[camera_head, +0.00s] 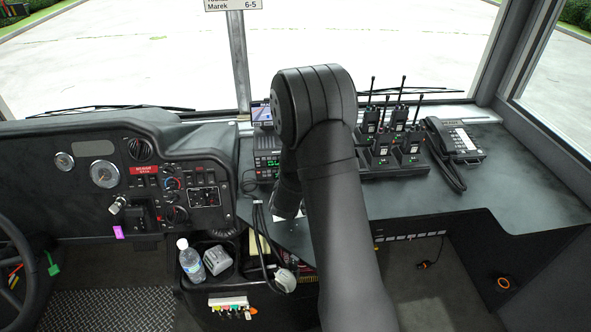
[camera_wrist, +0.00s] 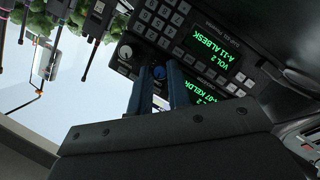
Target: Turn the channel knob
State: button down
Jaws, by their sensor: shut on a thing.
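The radio set (camera_head: 267,163) stands on the dash in the head view, partly hidden by my arm. The wrist view shows its dark faces with green displays (camera_wrist: 215,42), one reading "VOL 2 A-11 ALBESK". A keypad (camera_wrist: 163,20) sits beside the upper display. I cannot read a label for this knob. Another round knob with a pale ring (camera_wrist: 125,52) is free, just left of it. The head view hides my gripper behind the arm.
Several handheld radios (camera_head: 390,140) with upright antennas stand in chargers right of my arm, with a desk phone (camera_head: 455,142) beyond. A water bottle (camera_head: 190,262) stands lower left. The counter at right (camera_head: 500,190) is mostly clear.

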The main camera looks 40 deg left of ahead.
jog(key=shift+m, duration=0.3)
jog(key=m+g, duration=0.1)
jog(key=m+y, duration=0.1)
jog(key=m, duration=0.1)
jog(key=shift+w+d+g, duration=0.15)
jog(key=shift+g, duration=0.25)
jog(key=m, duration=0.1)
jog(key=m+g+y, duration=0.1)
jog(key=m, duration=0.1)
jog(key=shift+w+d+r+g+y, duration=0.1)
jog(key=shift+d+g+y, duration=0.05)
jog(key=shift+g+y, duration=0.15)
jog(key=m+g+y, duration=0.1)
jog(key=m+y, duration=0.1)
jog(key=m, duration=0.2)
jog(key=shift+w+d, duration=0.1)
jog(key=m+y, duration=0.1)
jog(key=m+g, duration=0.1)
jog(key=m, duration=0.1)
jog(key=shift+w+f+m+y, duration=0.1)
jog(key=shift+f+m+y, duration=0.1)
jog(key=shift+m+y, duration=0.15)
jog(key=c, duration=1.4)
grip_release()
jog(key=shift+o, duration=0.2)
